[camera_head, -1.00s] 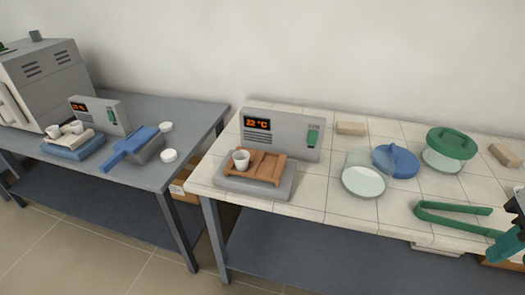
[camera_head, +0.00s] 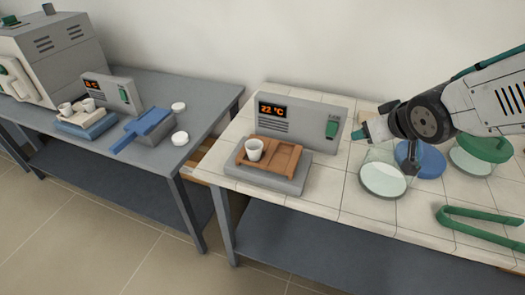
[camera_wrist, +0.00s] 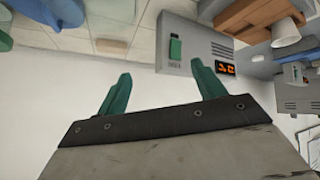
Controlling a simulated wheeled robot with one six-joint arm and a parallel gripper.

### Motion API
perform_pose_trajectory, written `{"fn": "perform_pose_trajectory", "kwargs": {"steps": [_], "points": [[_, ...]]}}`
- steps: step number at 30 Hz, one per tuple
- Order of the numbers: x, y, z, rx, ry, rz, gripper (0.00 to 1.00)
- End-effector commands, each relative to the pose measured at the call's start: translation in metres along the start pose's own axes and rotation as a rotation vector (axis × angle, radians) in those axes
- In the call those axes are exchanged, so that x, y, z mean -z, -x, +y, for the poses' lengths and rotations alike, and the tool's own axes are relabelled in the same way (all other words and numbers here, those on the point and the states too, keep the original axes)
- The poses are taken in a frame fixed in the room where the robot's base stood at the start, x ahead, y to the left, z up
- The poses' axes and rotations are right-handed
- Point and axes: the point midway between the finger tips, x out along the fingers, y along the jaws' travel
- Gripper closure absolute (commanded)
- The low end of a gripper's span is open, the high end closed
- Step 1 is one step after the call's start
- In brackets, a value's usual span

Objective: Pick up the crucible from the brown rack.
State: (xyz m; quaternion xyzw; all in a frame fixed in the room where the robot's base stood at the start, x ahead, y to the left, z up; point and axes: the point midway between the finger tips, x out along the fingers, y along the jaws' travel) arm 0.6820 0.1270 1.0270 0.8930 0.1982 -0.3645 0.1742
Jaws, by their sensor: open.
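The crucible (camera_head: 255,149) is a small white cup standing upright on the left part of the brown rack (camera_head: 287,157). The rack rests on the grey plate of a device with a display, on the tiled table.
Right of the rack are a glass dish (camera_head: 383,180), a blue lid (camera_head: 428,163), a green lid (camera_head: 487,149) and green tongs (camera_head: 470,222). The device's display panel (camera_head: 300,122) stands behind the rack. A second table (camera_head: 215,103) with more cups is at left.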

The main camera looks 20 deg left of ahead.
Motion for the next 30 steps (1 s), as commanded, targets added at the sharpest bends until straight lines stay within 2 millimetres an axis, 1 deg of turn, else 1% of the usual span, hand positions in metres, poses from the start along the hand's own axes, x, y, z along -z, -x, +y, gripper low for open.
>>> {"fn": "perform_pose_trajectory", "kwargs": {"steps": [1, 2, 3, 5, 6, 9, 12, 15, 19, 26, 30], "points": [[0.008, -0.025, -0.028, 0.062, 0.050, 0.054, 0.31], [0.015, -0.037, -0.044, 0.099, 0.074, 0.096, 0.31], [0.021, -0.051, -0.066, 0.153, 0.104, 0.149, 0.31], [0.028, -0.067, -0.101, 0.236, 0.141, 0.223, 0.31], [0.031, -0.075, -0.122, 0.291, 0.159, 0.267, 0.31], [0.031, -0.088, -0.170, 0.417, 0.189, 0.354, 0.31], [0.029, -0.092, -0.203, 0.510, 0.201, 0.414, 0.31], [0.028, -0.094, -0.221, 0.564, 0.204, 0.448, 0.31], [0.030, -0.101, -0.233, 0.587, 0.205, 0.462, 0.31], [0.037, -0.121, -0.248, 0.585, 0.203, 0.461, 0.31], [0.041, -0.139, -0.261, 0.585, 0.204, 0.461, 0.31]]}}
